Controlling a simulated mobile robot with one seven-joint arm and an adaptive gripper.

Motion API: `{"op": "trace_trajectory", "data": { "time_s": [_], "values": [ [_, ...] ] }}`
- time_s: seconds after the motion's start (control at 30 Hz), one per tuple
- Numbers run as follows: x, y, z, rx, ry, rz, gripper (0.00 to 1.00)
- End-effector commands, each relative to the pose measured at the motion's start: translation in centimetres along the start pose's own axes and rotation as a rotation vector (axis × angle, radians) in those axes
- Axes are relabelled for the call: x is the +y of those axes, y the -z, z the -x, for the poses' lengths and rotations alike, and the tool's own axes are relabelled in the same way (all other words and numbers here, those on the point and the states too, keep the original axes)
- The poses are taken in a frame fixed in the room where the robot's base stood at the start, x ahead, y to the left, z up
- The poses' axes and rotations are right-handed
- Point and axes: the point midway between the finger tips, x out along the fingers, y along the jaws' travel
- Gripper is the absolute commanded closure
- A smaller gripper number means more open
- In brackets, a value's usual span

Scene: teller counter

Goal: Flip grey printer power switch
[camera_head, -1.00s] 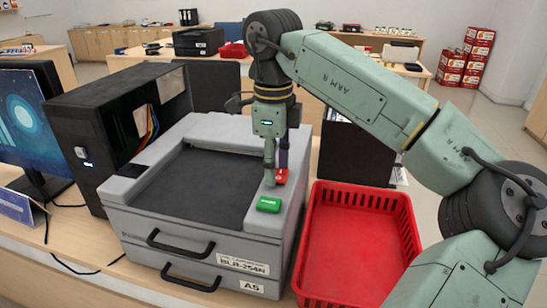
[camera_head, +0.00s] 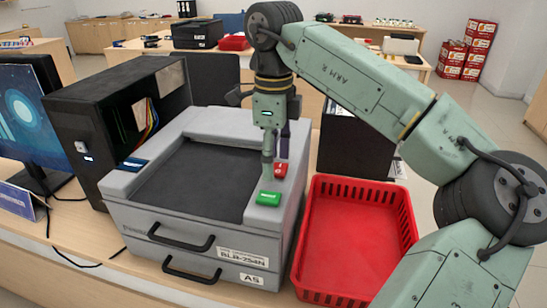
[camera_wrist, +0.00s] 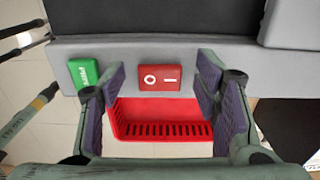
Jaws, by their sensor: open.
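The grey printer (camera_head: 232,220) stands on the counter, with a dark top and two black handles in front. Its red power switch (camera_wrist: 177,84), marked O and a bar, sits on the right part of its top. The switch also shows in the head view (camera_head: 281,170), partly behind my finger. I cannot tell which way the rocker is tilted. A green button (camera_wrist: 82,72) sits beside it. My gripper (camera_wrist: 161,82) is open, its fingers on either side of the switch. In the head view it points down at the switch; contact cannot be told. A small panel (camera_head: 132,164) shows blue.
A red basket (camera_head: 352,240) stands empty right of the printer, close below my arm. A black computer tower (camera_head: 95,150) and a monitor (camera_head: 22,115) stand at the left. A dark box-like thing (camera_head: 350,150) stands behind the basket.

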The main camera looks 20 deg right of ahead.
Motion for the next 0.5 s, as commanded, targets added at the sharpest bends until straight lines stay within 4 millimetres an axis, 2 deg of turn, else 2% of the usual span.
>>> {"op": "trace_trajectory", "data": {
  "time_s": [0.3,0.5],
  "values": [
    [0.0,-0.1,5.0,-0.001,0.003,0.000,0.43],
    [0.0,0.0,7.0,0.000,0.002,0.000,0.43]
  ]
}}
